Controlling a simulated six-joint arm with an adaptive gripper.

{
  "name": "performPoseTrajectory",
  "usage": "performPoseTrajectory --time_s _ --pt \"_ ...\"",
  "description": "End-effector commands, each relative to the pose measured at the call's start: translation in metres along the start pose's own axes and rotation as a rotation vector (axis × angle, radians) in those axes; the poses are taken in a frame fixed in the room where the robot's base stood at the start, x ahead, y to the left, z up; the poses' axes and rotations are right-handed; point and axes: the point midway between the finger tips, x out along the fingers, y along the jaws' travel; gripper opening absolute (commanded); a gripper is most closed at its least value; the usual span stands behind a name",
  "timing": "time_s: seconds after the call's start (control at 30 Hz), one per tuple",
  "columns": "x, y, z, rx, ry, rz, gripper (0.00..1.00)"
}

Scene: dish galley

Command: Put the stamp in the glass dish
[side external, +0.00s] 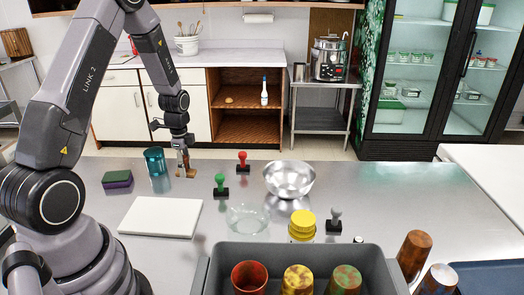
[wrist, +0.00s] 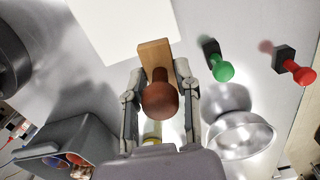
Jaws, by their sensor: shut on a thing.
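A brown wooden stamp (side external: 187,174) with a round dark handle and a flat block base is in my gripper (side external: 183,160). In the wrist view the fingers are shut on either side of the stamp (wrist: 160,101), below its rounded knob. In the side view it is at the back left of the steel counter; I cannot tell whether its base touches the counter. The clear glass dish (side external: 247,220) sits on the counter, to the front right of my gripper, and looks empty. I cannot make it out in the wrist view.
A white board (side external: 160,217), teal glass (side external: 155,162), sponge (side external: 117,180), yellow-lidded jar (side external: 302,226) and grey bin of cups (side external: 378,268) are nearby.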

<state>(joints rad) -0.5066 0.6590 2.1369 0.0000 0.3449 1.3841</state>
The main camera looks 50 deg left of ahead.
Motion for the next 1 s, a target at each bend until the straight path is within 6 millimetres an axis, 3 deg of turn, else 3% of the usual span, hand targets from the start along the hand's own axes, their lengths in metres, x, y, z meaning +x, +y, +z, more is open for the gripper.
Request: performPoseTrajectory --time_s 0.03,0.2,0.4,0.53,0.67,1.0 --pt "0.001 0.001 -0.027 0.094 0.0 0.0 0.0" --pt "0.003 0.015 -0.104 0.378 0.0 0.001 0.0" --pt "0.004 0.037 -0.165 0.605 0.0 0.0 0.0" --pt "0.005 0.045 -0.181 0.669 0.0 0.001 0.0" --pt "0.01 0.047 -0.184 0.685 0.0 0.002 0.0" --pt "0.048 0.047 -0.184 0.681 -0.001 0.003 0.0"
